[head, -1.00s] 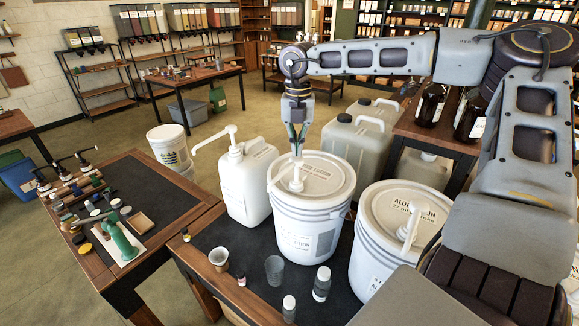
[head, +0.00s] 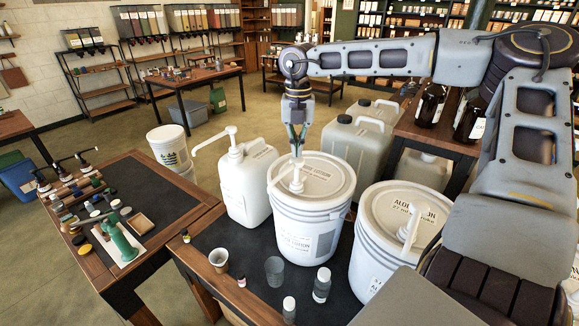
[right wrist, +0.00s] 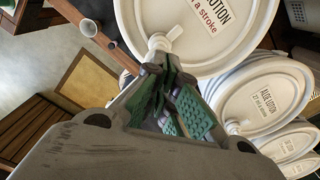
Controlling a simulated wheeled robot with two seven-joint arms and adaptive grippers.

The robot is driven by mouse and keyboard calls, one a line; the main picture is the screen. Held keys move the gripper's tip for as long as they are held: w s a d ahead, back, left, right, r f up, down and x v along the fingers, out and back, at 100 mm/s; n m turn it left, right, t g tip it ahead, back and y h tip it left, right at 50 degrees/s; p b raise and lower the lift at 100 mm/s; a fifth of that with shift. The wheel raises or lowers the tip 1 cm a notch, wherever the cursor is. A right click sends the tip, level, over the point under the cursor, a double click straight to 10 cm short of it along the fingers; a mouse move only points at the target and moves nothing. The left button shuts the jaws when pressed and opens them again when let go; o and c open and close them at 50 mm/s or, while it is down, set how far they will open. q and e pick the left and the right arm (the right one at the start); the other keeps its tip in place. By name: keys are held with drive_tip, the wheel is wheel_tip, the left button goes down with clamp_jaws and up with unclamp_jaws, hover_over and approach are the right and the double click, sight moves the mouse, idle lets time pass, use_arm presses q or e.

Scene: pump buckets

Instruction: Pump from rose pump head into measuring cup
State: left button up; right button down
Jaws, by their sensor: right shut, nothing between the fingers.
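The middle white bucket (head: 308,225) bears a lid with a white pump head (head: 296,182) whose spout points to the front left. Its lid lettering is only partly readable, ending in LOTION; I take it for the rose one. My right gripper (head: 297,153) is shut and empty, its fingertips down at the top of this pump. I cannot tell whether they touch. In the right wrist view the green-padded fingers (right wrist: 172,105) are in front of the pump head (right wrist: 160,42). A clear cup (head: 274,270), apparently the measuring cup, stands on the dark mat, front left of the bucket and apart from the spout.
A white jug with a pump (head: 247,185) stands to the left and an aloe lotion bucket (head: 392,240) to the right. A side table (head: 150,195) holds clutter.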

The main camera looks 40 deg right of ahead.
sight(297, 159)
drive_tip(key=shift+f, duration=0.15)
drive_tip(key=shift+f+b, duration=1)
drive_tip(key=shift+f, duration=0.15)
drive_tip(key=shift+s+f+b, duration=0.1)
drive_tip(key=shift+f+b, duration=1.55)
drive_tip(key=shift+f, duration=0.25)
drive_tip(key=shift+r, duration=0.2)
drive_tip(key=shift+r+p, duration=1.35)
drive_tip(key=shift+r, duration=1.25)
drive_tip(key=shift+f, duration=0.2)
